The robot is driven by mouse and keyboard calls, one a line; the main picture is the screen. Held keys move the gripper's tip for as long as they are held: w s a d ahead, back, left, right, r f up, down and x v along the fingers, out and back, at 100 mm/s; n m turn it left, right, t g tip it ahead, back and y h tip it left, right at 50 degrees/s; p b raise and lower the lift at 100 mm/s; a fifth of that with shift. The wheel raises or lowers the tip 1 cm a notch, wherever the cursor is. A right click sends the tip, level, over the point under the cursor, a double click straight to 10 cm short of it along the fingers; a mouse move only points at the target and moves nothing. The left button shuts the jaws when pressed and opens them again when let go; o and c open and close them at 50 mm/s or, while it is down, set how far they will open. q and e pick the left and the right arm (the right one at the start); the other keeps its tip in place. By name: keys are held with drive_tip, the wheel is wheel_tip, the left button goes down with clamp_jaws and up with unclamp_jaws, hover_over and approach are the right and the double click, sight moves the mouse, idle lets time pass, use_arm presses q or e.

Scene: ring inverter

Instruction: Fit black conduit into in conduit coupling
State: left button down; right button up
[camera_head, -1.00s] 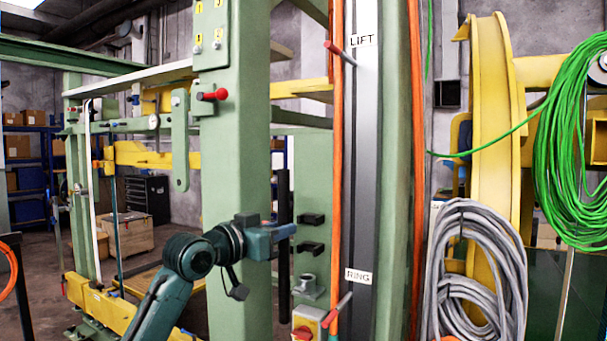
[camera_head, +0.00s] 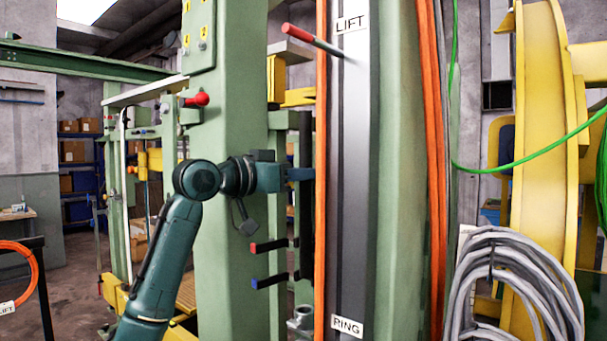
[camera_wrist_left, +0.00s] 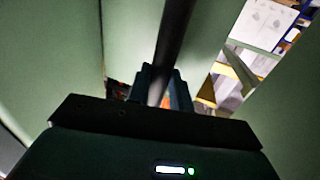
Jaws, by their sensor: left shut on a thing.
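The black conduit (camera_head: 306,135) is a dark, upright tube beside the green column in the head view. My left gripper (camera_head: 298,174) is shut on it, reaching across the column from the left. In the left wrist view, the conduit (camera_wrist_left: 175,35) runs up from between the fingers of my left gripper (camera_wrist_left: 162,88). The grey metal coupling (camera_head: 300,320) is low in the head view, below the conduit and partly cut off by the frame's bottom edge. The conduit's lower end is hard to make out beside the clips. My right gripper is not in view.
Two dark clips, one red-tipped (camera_head: 268,246) and one blue-tipped (camera_head: 268,281), project beside the conduit. Orange cables (camera_head: 320,200) and the LIFT/RING panel (camera_head: 357,180) stand close to its right. A red-handled LIFT lever (camera_head: 300,36) sticks out above. The green column (camera_head: 235,110) is behind my wrist.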

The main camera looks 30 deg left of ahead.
sight(300, 204)
use_arm(q)
drive_tip(key=shift+s, duration=0.1)
wheel_tip(300, 204, down, 4)
drive_tip(key=b, duration=0.3)
drive_tip(key=shift+r, duration=0.15)
drive_tip(key=shift+f+b, duration=0.65)
drive_tip(key=shift+f, duration=0.4)
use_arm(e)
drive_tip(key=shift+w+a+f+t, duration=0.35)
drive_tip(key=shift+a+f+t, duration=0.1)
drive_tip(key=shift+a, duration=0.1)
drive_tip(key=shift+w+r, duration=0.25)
use_arm(q)
drive_tip(key=shift+p, duration=0.3)
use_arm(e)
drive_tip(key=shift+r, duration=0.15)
